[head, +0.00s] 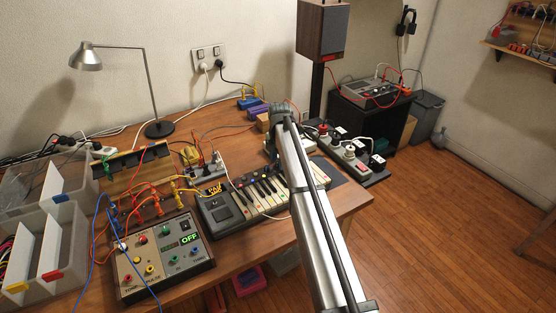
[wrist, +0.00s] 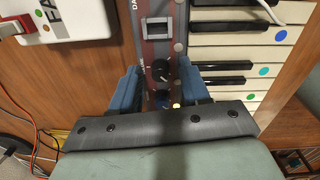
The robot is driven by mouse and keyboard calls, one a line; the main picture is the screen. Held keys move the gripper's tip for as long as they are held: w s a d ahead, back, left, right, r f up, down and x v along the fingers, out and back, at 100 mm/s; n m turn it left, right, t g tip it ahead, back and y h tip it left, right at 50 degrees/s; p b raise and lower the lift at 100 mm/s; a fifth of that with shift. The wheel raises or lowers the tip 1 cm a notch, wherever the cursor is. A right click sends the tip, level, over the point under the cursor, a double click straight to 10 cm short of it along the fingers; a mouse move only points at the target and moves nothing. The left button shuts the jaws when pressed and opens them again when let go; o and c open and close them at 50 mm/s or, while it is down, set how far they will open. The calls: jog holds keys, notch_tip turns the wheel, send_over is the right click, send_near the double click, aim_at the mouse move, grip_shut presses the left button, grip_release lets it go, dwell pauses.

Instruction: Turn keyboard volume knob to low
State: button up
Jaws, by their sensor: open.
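The keyboard (head: 247,201) lies on the wooden table in the head view, with my arm crossing over its right part. In the wrist view its white and black keys (wrist: 233,52), some with coloured dots, fill the upper right. A dark round knob (wrist: 161,68) with a light pointer mark sits on the keyboard's reddish-brown panel strip. My gripper (wrist: 160,76) is open, with one blue finger on each side of this knob. I cannot tell whether the fingers touch it. A smaller blue knob (wrist: 163,99) lies just below it, close to the gripper body.
In the head view, a control box (head: 163,255) reading "OFF", a power strip (head: 349,149), cables and a desk lamp (head: 88,58) surround the keyboard.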

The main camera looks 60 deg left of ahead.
jog(key=shift+r, duration=0.1)
notch_tip(320, 180, up, 14)
jog(key=shift+d+f, duration=0.2)
jog(key=shift+d, duration=0.05)
dwell(0.7)
